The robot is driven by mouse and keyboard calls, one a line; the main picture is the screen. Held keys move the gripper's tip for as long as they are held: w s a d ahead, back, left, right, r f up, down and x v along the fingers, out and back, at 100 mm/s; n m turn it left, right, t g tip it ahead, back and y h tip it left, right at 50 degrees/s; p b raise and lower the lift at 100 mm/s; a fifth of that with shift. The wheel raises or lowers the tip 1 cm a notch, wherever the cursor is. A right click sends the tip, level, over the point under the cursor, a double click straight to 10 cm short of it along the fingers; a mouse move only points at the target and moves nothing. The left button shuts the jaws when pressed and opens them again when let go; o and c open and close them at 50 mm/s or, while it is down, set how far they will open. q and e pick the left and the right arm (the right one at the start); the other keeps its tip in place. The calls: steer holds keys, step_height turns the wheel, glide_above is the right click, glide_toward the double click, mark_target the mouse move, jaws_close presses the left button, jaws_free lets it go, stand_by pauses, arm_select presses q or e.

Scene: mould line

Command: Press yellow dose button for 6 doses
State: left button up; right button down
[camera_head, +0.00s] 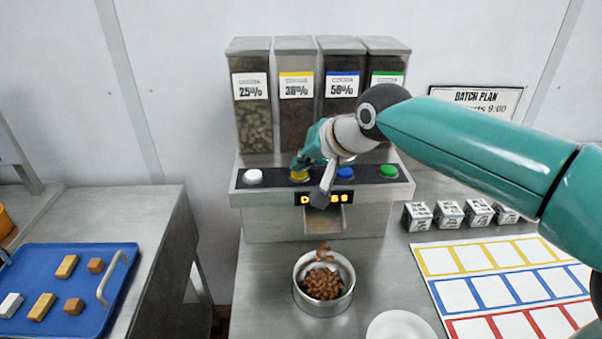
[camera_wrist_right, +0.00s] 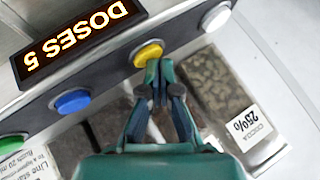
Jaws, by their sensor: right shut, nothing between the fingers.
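The yellow button (camera_head: 299,176) is on the dispenser's dark panel, between the white button (camera_head: 253,176) and the blue button (camera_head: 345,172). My right gripper (camera_head: 301,163) is shut and empty, its tips at the yellow button. In the right wrist view, the gripper tips (camera_wrist_right: 156,68) meet the edge of the yellow button (camera_wrist_right: 148,52); I cannot tell whether it is pressed in. The display (camera_wrist_right: 78,42) reads "DOSES 5" upside down there; my wrist partly hides it in the head view. A metal bowl (camera_head: 323,308) below the chute holds brown pieces, with some above its back rim. My left gripper is not in view.
The green button (camera_head: 388,171) is at the panel's right. Clear hoppers labelled 25%, 30% and 50% (camera_head: 343,85) stand behind, with another beside them. Small labelled boxes (camera_head: 449,213) and a coloured grid sheet (camera_head: 470,262) lie right. A blue tray (camera_head: 65,255) is left.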

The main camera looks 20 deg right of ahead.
mark_target(302, 174)
stand_by(0.4)
steer(key=shift+r+p, duration=0.3)
steer(key=shift+p, duration=0.05)
step_height(302, 174, up, 6)
steer(key=p, duration=0.5)
steer(key=shift+r, duration=0.1)
stand_by(1.9)
